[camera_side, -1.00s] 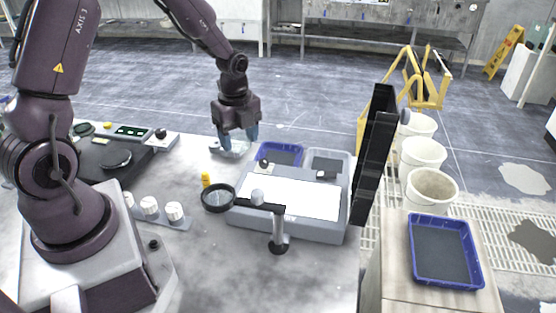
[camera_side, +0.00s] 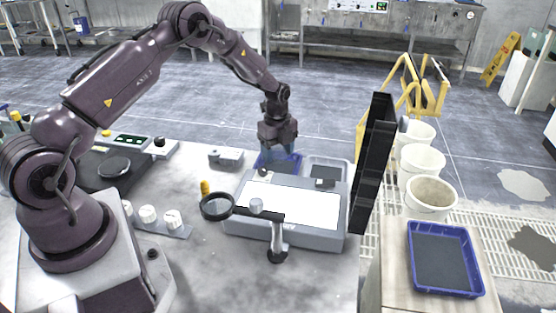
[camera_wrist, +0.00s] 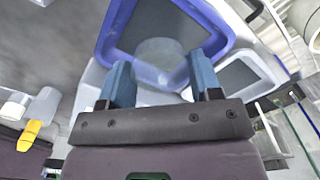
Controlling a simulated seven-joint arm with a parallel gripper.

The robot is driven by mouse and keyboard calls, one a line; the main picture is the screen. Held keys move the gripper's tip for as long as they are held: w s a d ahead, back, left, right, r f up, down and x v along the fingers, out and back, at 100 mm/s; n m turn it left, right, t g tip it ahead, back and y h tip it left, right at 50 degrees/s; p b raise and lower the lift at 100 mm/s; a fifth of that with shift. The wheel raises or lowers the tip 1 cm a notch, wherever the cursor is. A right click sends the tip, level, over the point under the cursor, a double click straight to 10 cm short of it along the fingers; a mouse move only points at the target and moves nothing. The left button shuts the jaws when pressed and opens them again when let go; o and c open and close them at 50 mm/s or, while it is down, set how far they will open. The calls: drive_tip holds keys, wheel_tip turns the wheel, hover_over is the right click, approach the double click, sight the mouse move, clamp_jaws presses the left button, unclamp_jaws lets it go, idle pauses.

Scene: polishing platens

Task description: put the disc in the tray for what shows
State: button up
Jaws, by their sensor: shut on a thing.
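My gripper (camera_side: 279,150) is over the blue tray (camera_side: 260,168) at the back of the bench, beside the grey tray (camera_side: 328,168). In the wrist view, the blue fingers of my gripper (camera_wrist: 160,75) are shut on a pale, see-through disc (camera_wrist: 158,52). The disc shows against the dark floor of the blue tray (camera_wrist: 107,38). The grey tray (camera_wrist: 243,80) lies to its right. I cannot tell how far the disc is above the tray floor. In the side view the disc is not clear. Any marks on it are too faint to read.
A lit panel (camera_side: 295,200) stands in front of the trays, with a magnifier (camera_side: 217,206) and a short post (camera_side: 278,240) nearby. A tall black screen (camera_side: 372,165) rises at the right. Another blue tray (camera_side: 445,262) sits on the right-hand stand. A grey fixture (camera_side: 226,157) is left of my gripper.

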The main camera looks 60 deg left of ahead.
sight(278, 152)
drive_tip(key=shift+w+f, duration=0.1)
drive_tip(key=shift+f, duration=1.55)
drive_tip(key=shift+f, duration=0.1)
drive_tip(key=o, duration=1.1)
drive_tip(key=shift+c, duration=0.2)
